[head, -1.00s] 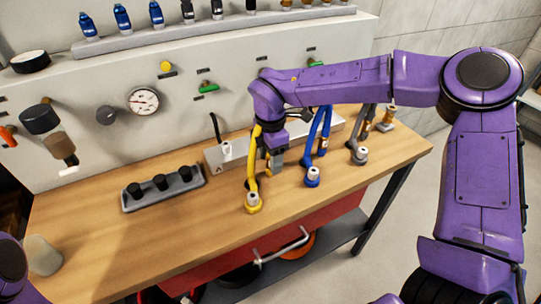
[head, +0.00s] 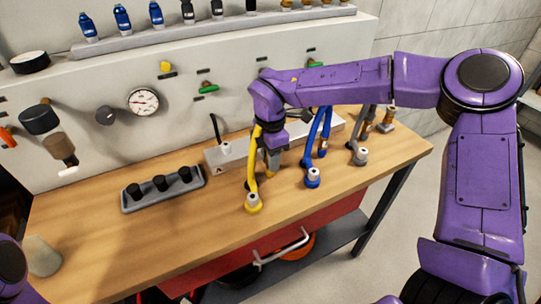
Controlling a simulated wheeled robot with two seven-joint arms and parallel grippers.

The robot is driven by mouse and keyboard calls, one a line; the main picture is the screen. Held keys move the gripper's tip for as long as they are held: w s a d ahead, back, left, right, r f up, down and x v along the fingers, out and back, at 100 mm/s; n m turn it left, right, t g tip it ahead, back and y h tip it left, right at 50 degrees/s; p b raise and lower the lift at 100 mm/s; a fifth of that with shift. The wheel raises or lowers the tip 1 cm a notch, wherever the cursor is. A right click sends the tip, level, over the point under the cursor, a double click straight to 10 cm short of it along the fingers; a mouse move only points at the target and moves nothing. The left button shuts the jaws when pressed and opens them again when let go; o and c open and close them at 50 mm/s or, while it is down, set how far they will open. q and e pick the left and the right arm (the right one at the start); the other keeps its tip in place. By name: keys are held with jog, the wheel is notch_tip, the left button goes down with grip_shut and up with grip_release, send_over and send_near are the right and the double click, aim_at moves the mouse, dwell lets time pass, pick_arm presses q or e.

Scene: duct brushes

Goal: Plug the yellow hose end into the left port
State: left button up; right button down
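The yellow hose (head: 252,165) hangs down in front of the grey metal block, and its lower part ends at a yellow stand with a pale tip (head: 253,199) on the bench. My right gripper (head: 271,164) points down just right of the yellow hose, in front of the block. Its fingers are small and partly merged with the yellow behind them, so I cannot tell whether they are open or hold the hose. The long grey block (head: 232,157) has a pale fitting on its left end; its other ports are hidden by my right arm. My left gripper is out of view.
Blue hoses (head: 325,135) and a grey hose (head: 358,140) stand right of the gripper with their own stands. A dark tray (head: 195,188) with black plugs lies at left. A pale cup (head: 42,256) stands at the front left corner. The bench front is clear.

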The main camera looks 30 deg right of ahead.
jog(key=shift+r, duration=0.15)
jog(key=shift+r+p, duration=2)
jog(key=shift+r, duration=0.9)
